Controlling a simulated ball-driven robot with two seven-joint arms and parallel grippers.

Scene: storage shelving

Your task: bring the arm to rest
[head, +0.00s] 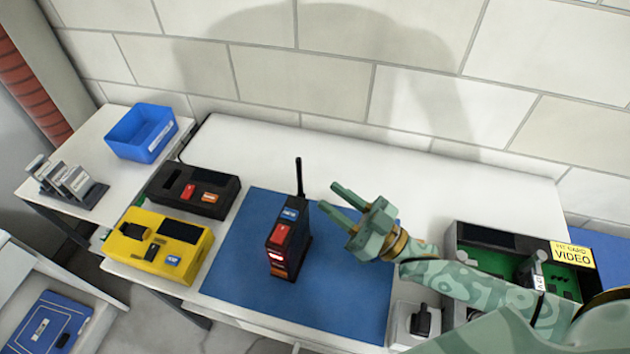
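My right gripper (341,206) comes in from the right on its patterned green arm. Its two fingers are spread apart with nothing between them. It is above the blue mat (345,290), to the right of a dark radio-like device (286,243), and looks apart from it. The device stands upright on the mat, with a thin antenna, a blue label, a red patch and a glowing red light. My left gripper is not in the picture.
A yellow case (158,245) and a black case (193,190) lie left of the mat. A blue bin (142,132) and a rack of grey cards (68,183) stand on the left table. A green circuit-board unit (500,262) sits under my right arm. The white table behind the mat is clear.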

